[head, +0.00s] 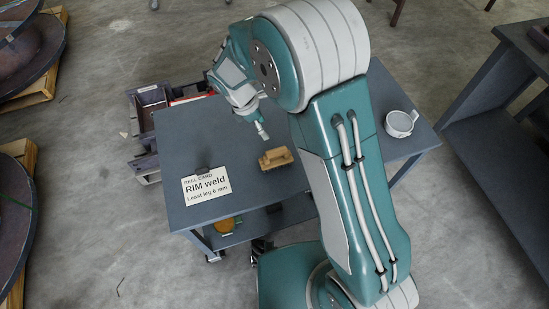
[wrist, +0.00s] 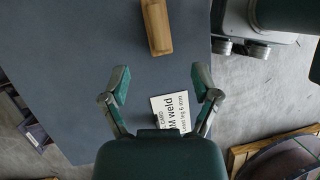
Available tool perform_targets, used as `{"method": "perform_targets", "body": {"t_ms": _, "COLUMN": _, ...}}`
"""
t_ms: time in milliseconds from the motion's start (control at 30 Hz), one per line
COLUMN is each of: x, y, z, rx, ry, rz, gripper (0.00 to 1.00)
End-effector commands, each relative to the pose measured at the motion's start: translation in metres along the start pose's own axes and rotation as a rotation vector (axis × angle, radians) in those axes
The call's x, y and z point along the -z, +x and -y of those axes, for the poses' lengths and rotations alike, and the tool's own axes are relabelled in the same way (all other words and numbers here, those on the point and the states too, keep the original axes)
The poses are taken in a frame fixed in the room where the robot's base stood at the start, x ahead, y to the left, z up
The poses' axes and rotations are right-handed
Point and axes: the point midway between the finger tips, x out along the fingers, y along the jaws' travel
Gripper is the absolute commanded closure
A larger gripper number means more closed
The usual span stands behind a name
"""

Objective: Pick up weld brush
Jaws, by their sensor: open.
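The weld brush (head: 276,159), a block with a wooden body, lies on the grey cart top (head: 235,190) near its front edge. In the wrist view the brush (wrist: 157,27) shows at the top, ahead of my gripper. My gripper (head: 262,131) is above the cart top, just behind the brush in the head view. In the wrist view my gripper (wrist: 162,82) has its two fingers spread apart with nothing between them. The brush's far end is cut off by the wrist view's upper edge.
A white cup (head: 400,123) sits at the cart's right end. Open bins (head: 149,104) are at the left side. A yellowish item (head: 226,225) is on the lower shelf. Another grey table (head: 500,90) stands right.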

Motion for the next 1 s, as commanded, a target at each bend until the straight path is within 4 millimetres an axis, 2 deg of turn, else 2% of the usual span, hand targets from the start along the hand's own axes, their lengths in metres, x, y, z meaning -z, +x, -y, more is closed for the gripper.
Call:
{"method": "perform_targets", "body": {"t_ms": 33, "x": 0.01, "y": 0.011, "z": -0.003, "rx": 0.013, "ry": -0.053, "rz": 0.017, "gripper": 0.21}}
{"method": "perform_targets", "body": {"t_ms": 100, "x": 0.018, "y": 0.021, "z": -0.005, "rx": 0.021, "ry": -0.106, "rz": 0.032, "gripper": 0.21}}
{"method": "perform_targets", "body": {"t_ms": 233, "x": 0.024, "y": 0.031, "z": -0.007, "rx": 0.028, "ry": -0.154, "rz": 0.045, "gripper": 0.21}}
{"method": "perform_targets", "body": {"t_ms": 500, "x": 0.024, "y": 0.071, "z": -0.006, "rx": 0.031, "ry": -0.155, "rz": 0.048, "gripper": 0.21}}
{"method": "perform_targets", "body": {"t_ms": 767, "x": 0.022, "y": 0.095, "z": -0.004, "rx": 0.031, "ry": -0.155, "rz": 0.048, "gripper": 0.21}}
{"method": "perform_targets", "body": {"t_ms": 1000, "x": 0.016, "y": 0.13, "z": -0.002, "rx": 0.031, "ry": -0.154, "rz": 0.046, "gripper": 0.21}}
